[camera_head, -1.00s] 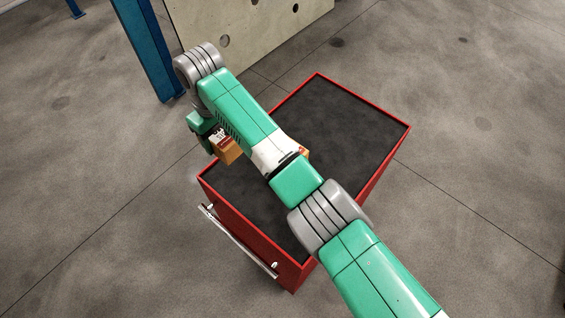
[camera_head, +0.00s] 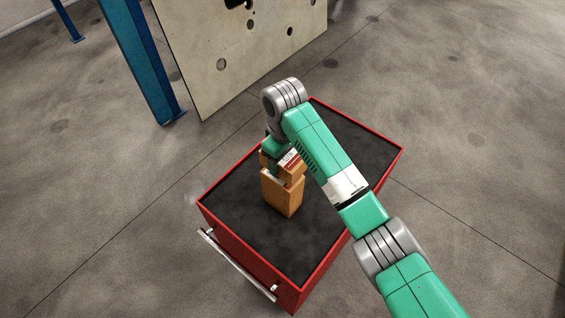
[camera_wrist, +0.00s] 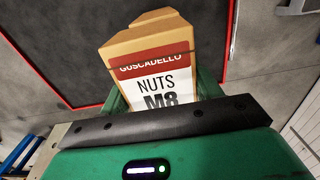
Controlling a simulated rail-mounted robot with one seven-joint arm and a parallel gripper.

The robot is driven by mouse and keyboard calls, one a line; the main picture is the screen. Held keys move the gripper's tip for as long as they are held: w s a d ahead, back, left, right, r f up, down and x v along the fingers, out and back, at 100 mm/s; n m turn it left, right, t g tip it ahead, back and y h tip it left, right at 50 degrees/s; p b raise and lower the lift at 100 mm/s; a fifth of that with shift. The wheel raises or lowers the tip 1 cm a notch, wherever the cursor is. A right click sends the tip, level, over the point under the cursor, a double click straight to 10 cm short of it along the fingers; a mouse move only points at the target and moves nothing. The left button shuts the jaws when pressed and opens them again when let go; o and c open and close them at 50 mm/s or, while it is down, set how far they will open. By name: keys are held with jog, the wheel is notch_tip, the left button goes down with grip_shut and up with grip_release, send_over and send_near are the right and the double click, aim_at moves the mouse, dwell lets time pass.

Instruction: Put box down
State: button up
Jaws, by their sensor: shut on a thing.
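My gripper (camera_head: 274,155) is shut on an orange-brown box (camera_head: 291,163) with a red and white label, above the dark top of a red cart (camera_head: 240,215). In the wrist view the box (camera_wrist: 168,80) sits between my green fingers, its label reading "GUSCADELLO NUTS M8". A plain orange-brown box shape (camera_head: 283,197) shows just below and in front of the held box. I cannot tell whether they touch or are separate boxes. The held box's underside and any contact with the cart are hidden.
The cart's top has a raised red rim and is bare at the front and along the back right. A silver handle (camera_head: 238,266) runs along its front left side. A blue post (camera_head: 143,60) and a pale panel with holes (camera_head: 240,50) stand behind the cart.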

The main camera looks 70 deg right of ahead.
jog(key=shift+w+a+f, duration=0.1)
jog(key=shift+a+f, duration=0.05)
jog(key=shift+f, duration=1.4)
jog(key=shift+f, duration=0.1)
jog(key=o, duration=1.3)
notch_tip(320, 180, up, 12)
jog(key=shift+r+p, duration=0.2)
jog(key=shift+p, duration=0.65)
jog(key=shift+f, duration=0.1)
